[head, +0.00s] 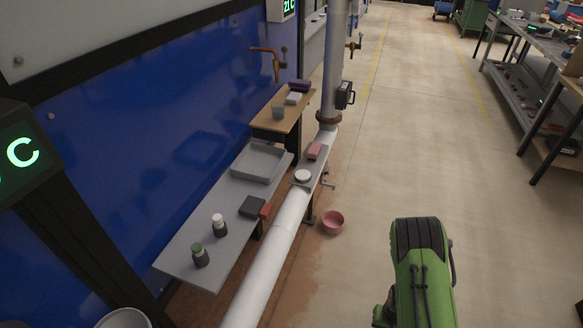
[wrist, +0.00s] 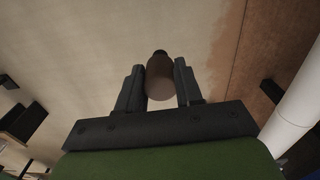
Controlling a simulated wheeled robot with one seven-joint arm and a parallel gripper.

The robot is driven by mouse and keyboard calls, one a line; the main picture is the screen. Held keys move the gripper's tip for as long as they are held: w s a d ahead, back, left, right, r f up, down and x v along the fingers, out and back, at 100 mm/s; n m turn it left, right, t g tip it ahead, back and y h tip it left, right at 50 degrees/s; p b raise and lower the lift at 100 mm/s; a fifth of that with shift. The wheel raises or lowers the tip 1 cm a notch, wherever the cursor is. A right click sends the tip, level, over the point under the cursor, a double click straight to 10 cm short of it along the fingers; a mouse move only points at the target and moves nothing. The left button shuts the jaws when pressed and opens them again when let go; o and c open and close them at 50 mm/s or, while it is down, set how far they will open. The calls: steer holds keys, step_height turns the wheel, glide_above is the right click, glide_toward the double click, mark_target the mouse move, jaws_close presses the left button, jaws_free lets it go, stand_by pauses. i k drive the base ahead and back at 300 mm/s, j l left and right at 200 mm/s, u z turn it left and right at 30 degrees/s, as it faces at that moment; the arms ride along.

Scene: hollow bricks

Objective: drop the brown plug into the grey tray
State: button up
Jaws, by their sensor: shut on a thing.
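The brown plug (wrist: 160,82) is between the two dark fingers of my gripper (wrist: 159,88) in the wrist view. My gripper is shut on it, and the floor shows behind it. In the head view my green arm is at the lower right, and the gripper's fingers and the plug cannot be made out there. The grey tray (head: 259,178) is on the grey shelf along the blue wall, left of centre in the head view. It looks empty. My arm is to the right of the tray, apart from it, across the white pipe.
The grey shelf (head: 190,250) also bears two small bottles (head: 219,226) and a dark box (head: 252,206). A white pipe (head: 270,258) runs along its front. A pink bowl (head: 333,222) is on the floor. A wooden shelf (head: 296,111) stands behind.

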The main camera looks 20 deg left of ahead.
mark_target(253, 162)
steer(key=i+u, duration=0.3)
steer(key=u, duration=0.15)
steer(key=i+l+u, duration=0.2)
steer(key=u, duration=0.25)
steer(key=i+l+u, duration=0.25)
steer(key=u, duration=0.2)
steer(key=i+l+u, duration=0.2)
steer(key=l+u, duration=0.25)
steer(key=j, duration=0.1)
